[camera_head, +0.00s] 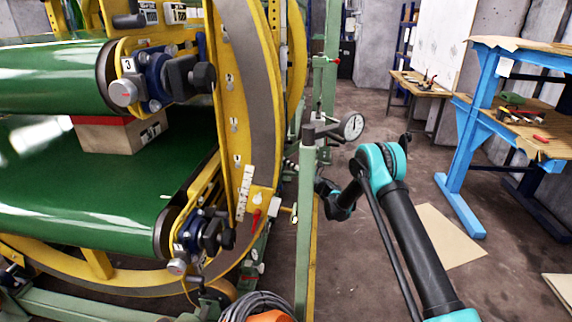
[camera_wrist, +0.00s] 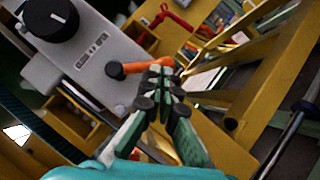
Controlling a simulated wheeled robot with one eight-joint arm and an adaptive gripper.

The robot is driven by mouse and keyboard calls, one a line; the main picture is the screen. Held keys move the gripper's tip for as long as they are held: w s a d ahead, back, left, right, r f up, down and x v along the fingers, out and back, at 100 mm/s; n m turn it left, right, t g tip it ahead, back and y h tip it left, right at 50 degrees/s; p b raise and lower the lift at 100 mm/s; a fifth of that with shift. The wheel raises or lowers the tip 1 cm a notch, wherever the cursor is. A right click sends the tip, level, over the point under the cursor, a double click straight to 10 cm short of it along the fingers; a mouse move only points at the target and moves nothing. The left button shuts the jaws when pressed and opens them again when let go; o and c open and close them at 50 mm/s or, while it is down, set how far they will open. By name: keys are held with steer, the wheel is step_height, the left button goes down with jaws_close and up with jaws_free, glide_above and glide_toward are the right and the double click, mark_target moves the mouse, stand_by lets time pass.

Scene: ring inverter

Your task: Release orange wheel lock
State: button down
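An orange lever (camera_wrist: 136,68) sticks out from a grey panel in the wrist view. Its round pivot end is at the left, and its free end reaches the yellow frame. My gripper (camera_wrist: 161,74) has its fingers drawn together, and the tips overlap the lever's free end in the picture. I cannot tell whether they touch it, and nothing is clearly held between them. In the head view my arm reaches behind the green post, which hides the gripper's tips. The orange lever cannot be made out there.
The grey panel carries a black knob (camera_wrist: 52,18). A red lever (camera_wrist: 175,19) sits farther off. In the head view, a green post (camera_head: 306,225) with a dial gauge (camera_head: 352,126) stands close to my arm.

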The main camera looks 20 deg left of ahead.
steer(key=shift+w+a+r, duration=0.15)
steer(key=shift+w+r, duration=0.2)
steer(key=shift+w, duration=0.3)
stand_by(1.0)
stand_by(0.4)
